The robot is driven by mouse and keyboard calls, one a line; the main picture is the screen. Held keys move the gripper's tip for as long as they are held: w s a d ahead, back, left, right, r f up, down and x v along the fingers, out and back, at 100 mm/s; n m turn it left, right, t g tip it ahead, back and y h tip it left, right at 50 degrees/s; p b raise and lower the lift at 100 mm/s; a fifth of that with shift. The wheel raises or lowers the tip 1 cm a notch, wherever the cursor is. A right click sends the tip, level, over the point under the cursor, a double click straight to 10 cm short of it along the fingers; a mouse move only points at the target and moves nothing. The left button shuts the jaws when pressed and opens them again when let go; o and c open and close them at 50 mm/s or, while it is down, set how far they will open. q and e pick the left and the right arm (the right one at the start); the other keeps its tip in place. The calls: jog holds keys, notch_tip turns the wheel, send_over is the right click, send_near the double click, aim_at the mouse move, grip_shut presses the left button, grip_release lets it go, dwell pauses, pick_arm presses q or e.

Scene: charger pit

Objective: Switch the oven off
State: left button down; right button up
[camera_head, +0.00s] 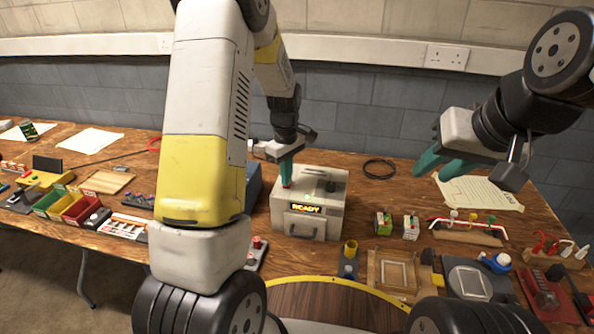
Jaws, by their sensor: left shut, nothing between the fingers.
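The oven (307,222) is a beige box in the middle of the workbench, with a front handle and a lit display (306,209) that reads READY in yellow. A small red part (287,184) shows on its top at the left. My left gripper (287,178) is shut and empty, teal fingers pointing down at this red part. I cannot tell whether the tips touch it; they partly cover it. My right gripper (440,168) is open and empty, above the bench to the right of the oven.
Small colored blocks (384,222) stand right of the oven. A rack with colored knobs (470,228), a wooden frame (395,272) and a paper sheet (480,193) lie further right. Red and green bins (80,208) are on the left. A black cable loop (379,168) lies behind.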

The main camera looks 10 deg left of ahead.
pick_arm(q)
jog(key=shift+f, duration=0.3)
jog(key=shift+r, duration=3.5)
jog(key=s+d+r+m+t+h, duration=0.1)
jog(key=s+r+m+t, duration=0.2)
jog(key=s, duration=0.9)
jog(key=s+d+r+m+t+h, duration=0.1)
jog(key=s+r+m+t, duration=0.2)
jog(key=s+r+m, duration=0.6)
jog(key=d+v, duration=0.1)
jog(key=v, duration=0.5)
jog(key=shift+s, duration=0.15)
jog(key=shift+d+r, duration=0.1)
jog(key=shift+r, duration=0.05)
